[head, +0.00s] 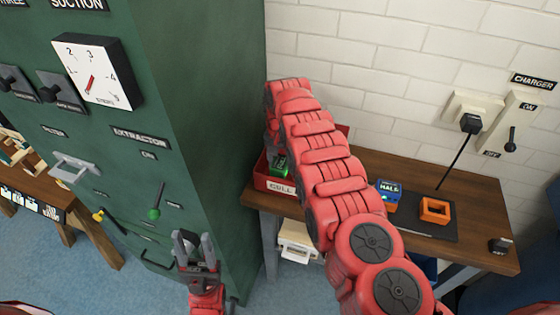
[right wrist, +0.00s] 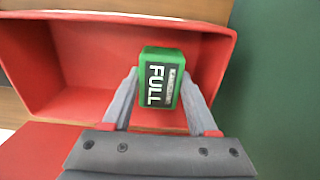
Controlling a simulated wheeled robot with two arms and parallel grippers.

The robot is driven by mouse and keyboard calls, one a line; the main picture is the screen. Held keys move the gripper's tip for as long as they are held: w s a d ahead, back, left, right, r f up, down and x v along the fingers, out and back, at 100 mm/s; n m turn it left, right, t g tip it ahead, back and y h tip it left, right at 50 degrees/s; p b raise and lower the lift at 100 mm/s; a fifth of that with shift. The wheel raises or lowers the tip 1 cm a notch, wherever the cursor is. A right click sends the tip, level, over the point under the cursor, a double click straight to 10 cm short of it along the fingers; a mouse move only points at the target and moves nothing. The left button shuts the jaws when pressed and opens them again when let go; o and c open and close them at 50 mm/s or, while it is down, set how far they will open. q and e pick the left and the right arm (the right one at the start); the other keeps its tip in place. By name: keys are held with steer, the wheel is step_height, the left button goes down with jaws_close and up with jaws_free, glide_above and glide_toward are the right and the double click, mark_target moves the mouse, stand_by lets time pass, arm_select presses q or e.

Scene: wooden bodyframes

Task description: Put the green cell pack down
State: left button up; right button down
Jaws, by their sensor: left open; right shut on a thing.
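The green cell pack, marked FULL (right wrist: 160,82), is between the two fingers of my right gripper (right wrist: 162,90), which is shut on it. In the head view the green pack (head: 280,166) shows inside the red bin labelled CELL (head: 276,185), partly hidden by my right arm. The right wrist view looks into the red bin (right wrist: 95,60); the pack is within its walls, near the right side. I cannot tell whether it touches the floor of the bin. My left gripper (head: 194,246) is open and empty in front of the green cabinet.
The bin stands on a wooden bench (head: 380,170) beside the green cabinet (head: 190,130). A blue unit marked HALE (head: 389,192) and an orange holder (head: 434,210) sit on a dark mat to the right. A charger plug (head: 470,123) with its cord is on the wall.

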steer(key=shift+w+f, duration=0.15)
steer(key=shift+f, duration=0.2)
steer(key=shift+c, duration=0.9)
jaws_free()
steer(key=shift+r, duration=0.1)
